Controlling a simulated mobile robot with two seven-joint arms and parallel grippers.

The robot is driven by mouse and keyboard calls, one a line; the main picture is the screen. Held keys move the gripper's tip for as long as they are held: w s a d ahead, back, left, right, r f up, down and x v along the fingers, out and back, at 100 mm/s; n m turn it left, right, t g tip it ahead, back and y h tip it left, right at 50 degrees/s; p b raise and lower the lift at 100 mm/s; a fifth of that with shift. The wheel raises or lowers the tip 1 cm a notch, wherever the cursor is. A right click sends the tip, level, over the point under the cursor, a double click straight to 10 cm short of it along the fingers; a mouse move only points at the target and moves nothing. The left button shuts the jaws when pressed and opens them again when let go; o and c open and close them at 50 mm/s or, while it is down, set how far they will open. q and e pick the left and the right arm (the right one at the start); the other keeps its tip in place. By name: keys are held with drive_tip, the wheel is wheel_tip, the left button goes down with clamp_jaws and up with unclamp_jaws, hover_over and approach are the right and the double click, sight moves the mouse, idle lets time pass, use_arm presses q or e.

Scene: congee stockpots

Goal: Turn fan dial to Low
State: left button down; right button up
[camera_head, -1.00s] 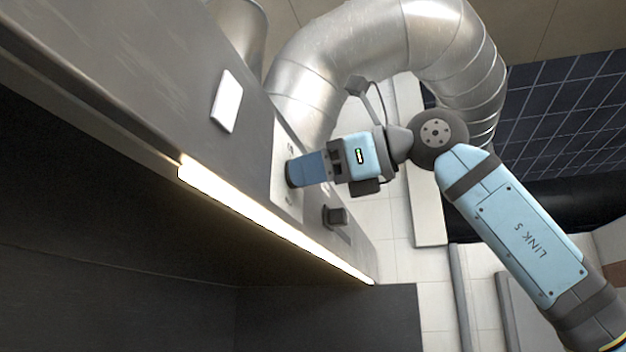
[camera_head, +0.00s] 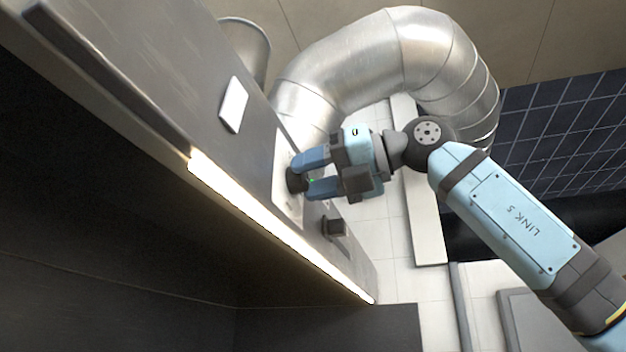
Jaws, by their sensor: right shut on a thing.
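The fan dial (camera_head: 295,180) is a dark round knob on a light plate (camera_head: 281,196) on the front of the grey hood. My right gripper (camera_head: 305,178) comes from the right with its two blue fingers around the knob, one above and one below. It is shut on the dial, and its wrist is rolled so both fingers show. The fingers hide part of the dial and of the plate's markings, so I cannot read the setting. My left gripper is not in view.
A second dark knob (camera_head: 333,228) sits lower right on the hood front, close below my right gripper. A lit strip (camera_head: 270,222) runs along the hood's lower edge. A blank white plate (camera_head: 233,105) is at upper left. A silver duct (camera_head: 400,50) curves above my arm.

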drive_tip(key=shift+m, duration=0.6)
drive_tip(key=shift+r, duration=0.1)
drive_tip(key=o, duration=0.9)
drive_tip(key=shift+s+d+b, duration=0.1)
drive_tip(key=shift+d+b, duration=0.3)
drive_tip(key=shift+d, duration=0.15)
drive_tip(key=b+v, duration=0.2)
drive_tip(key=v, duration=1)
drive_tip(key=shift+d, duration=0.45)
